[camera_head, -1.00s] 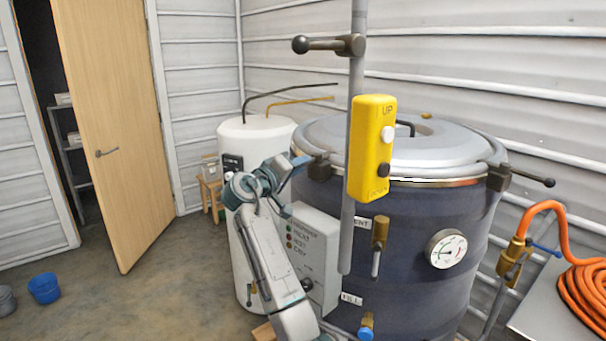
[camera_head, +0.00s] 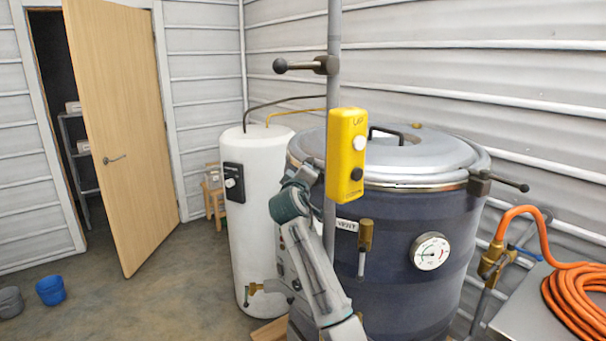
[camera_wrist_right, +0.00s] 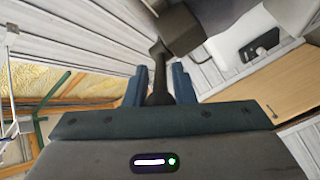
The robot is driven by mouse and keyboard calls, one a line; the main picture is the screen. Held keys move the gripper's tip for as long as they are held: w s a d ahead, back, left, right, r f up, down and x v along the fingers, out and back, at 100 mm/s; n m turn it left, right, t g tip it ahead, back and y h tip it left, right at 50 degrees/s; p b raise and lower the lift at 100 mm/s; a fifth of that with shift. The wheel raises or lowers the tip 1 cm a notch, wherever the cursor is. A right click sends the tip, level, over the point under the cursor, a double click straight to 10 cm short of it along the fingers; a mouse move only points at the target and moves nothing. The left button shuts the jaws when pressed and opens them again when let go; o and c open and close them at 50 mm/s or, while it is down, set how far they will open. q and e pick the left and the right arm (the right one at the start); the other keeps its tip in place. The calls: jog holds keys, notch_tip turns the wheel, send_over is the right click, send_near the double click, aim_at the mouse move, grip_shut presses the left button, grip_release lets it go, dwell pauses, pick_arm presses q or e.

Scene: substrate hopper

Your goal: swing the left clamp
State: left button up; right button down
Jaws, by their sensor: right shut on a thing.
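The left clamp shows in the right wrist view as a dark block (camera_wrist_right: 178,30) with a dark lever (camera_wrist_right: 158,78). My right gripper (camera_wrist_right: 158,88) is shut on this lever, with a blue finger on each side. The left clamp is hidden there. The right clamp (camera_head: 480,184) sticks out from the tank's right rim. My left gripper is not in view.
A grey pole (camera_head: 330,215) stands in front of the tank, close to my right gripper. A white boiler (camera_head: 265,165) stands to the left. An orange hose (camera_head: 575,290) lies coiled at right. Floor at left is mostly free.

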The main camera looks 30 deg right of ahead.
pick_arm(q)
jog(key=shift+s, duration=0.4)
pick_arm(e)
jog(key=shift+r, duration=0.1)
jog(key=c, duration=1.5)
grip_release()
jog(key=shift+a, duration=0.1)
jog(key=shift+o, duration=0.2)
jog(key=shift+w, duration=0.15)
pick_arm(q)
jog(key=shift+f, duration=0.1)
